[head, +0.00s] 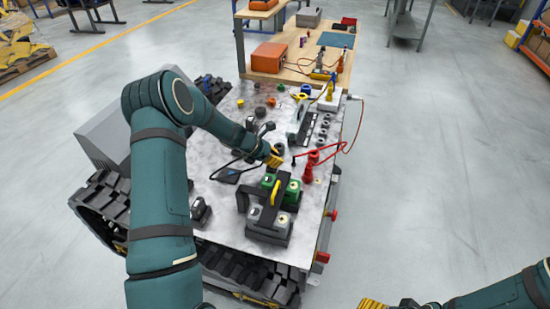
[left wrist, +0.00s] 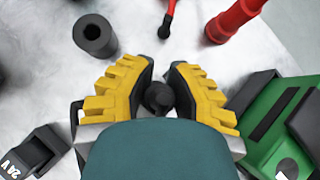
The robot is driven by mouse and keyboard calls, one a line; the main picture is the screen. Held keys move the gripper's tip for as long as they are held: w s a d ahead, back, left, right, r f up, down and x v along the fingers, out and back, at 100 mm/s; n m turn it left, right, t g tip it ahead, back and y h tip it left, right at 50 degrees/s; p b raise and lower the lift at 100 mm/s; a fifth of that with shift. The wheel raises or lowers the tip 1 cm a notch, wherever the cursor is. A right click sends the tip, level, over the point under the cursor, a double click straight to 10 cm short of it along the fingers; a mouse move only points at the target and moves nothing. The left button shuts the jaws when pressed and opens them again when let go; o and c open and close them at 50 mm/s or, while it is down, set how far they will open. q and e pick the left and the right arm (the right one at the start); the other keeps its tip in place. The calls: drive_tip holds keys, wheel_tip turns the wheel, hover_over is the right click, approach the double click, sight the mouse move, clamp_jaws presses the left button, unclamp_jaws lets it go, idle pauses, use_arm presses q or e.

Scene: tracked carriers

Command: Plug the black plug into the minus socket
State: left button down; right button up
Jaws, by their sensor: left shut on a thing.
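My left gripper (head: 273,161) is low over the marbled top of the tracked carrier. In the left wrist view its yellow, dark-padded fingers (left wrist: 162,90) are shut on a dark round piece, the black plug (left wrist: 157,97), mostly hidden between them. A black cable (head: 236,160) runs left from near the gripper. A black cylinder with an open hole, seemingly a socket (left wrist: 95,35), stands beyond the left finger, apart from the plug; it also shows in the head view (head: 279,149). No minus mark is legible. My right gripper (head: 372,304) is cut off at the bottom edge; its opening is unclear.
Red connectors (head: 308,173) stand right of the left gripper. A thin black-and-red piece (left wrist: 167,22) lies ahead. A power strip (head: 309,132) and wooden table (head: 285,67) are farther back.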

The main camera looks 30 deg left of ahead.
use_arm(q)
drive_tip(key=shift+f, duration=0.35)
idle(0.6)
drive_tip(key=c, duration=0.9)
unclamp_jaws()
drive_tip(key=shift+o, duration=0.2)
drive_tip(key=shift+r, duration=0.1)
